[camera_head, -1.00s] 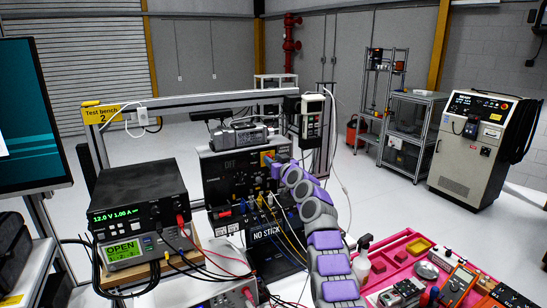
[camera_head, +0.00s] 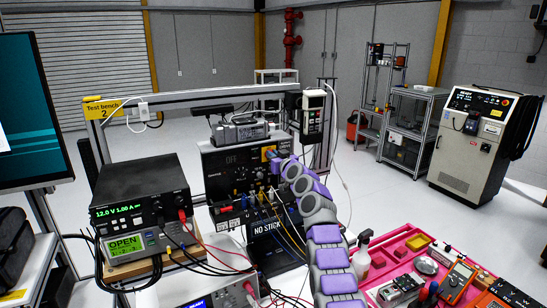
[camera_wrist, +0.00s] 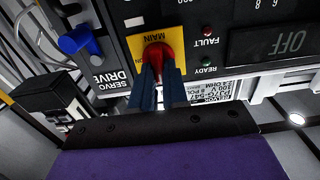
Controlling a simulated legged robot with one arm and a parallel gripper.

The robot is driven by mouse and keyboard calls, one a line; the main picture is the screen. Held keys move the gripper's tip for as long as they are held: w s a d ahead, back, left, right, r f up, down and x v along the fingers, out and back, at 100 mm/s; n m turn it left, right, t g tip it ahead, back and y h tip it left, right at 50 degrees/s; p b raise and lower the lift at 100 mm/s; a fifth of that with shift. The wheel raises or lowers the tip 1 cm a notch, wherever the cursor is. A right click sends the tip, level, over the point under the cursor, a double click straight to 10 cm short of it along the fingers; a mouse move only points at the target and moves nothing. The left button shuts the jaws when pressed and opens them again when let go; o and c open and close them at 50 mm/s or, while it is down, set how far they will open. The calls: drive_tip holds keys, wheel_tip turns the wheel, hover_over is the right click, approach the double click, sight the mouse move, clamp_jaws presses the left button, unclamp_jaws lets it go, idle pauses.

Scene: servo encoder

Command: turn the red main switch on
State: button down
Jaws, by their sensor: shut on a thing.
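The red main switch (camera_wrist: 154,54) sits on a yellow plate (camera_wrist: 181,41) on the black servo drive panel, seen upside down in the wrist view. My gripper (camera_wrist: 158,72) has its dark blue fingers closed on either side of the red knob. The fingers hide part of the knob, so its exact angle is hard to read. The drive display (camera_wrist: 290,42) reads OFF. In the head view, the servo drive (camera_head: 222,170) stands on the bench, with its yellow switch plate (camera_head: 268,153) partly behind my gripper.
Blue, yellow and other cables run from the drive's front, below the switch. A power supply (camera_head: 138,190) is at the left. A red tool tray (camera_head: 395,255) is at the right.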

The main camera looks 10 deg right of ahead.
drive_tip(key=shift+d+m, duration=0.1)
drive_tip(key=shift+m, duration=0.3)
drive_tip(key=shift+w+d+f+m+b, duration=0.1)
drive_tip(key=shift+d+f+m+b, duration=0.15)
drive_tip(key=shift+m, duration=2.6)
drive_tip(key=shift+w+d+f+m+b, duration=0.1)
drive_tip(key=shift+m+b, duration=0.25)
drive_tip(key=shift+m, duration=2.55)
drive_tip(key=shift+d+f+m+b, duration=0.1)
drive_tip(key=shift+f+m+b, duration=0.15)
drive_tip(key=shift+m, duration=2.6)
drive_tip(key=c, duration=1.1)
unclamp_jaws()
drive_tip(key=shift+d, duration=0.1)
drive_tip(key=shift+c, duration=0.2)
drive_tip(key=shift+s+b, duration=0.15)
drive_tip(key=shift+b, duration=0.65)
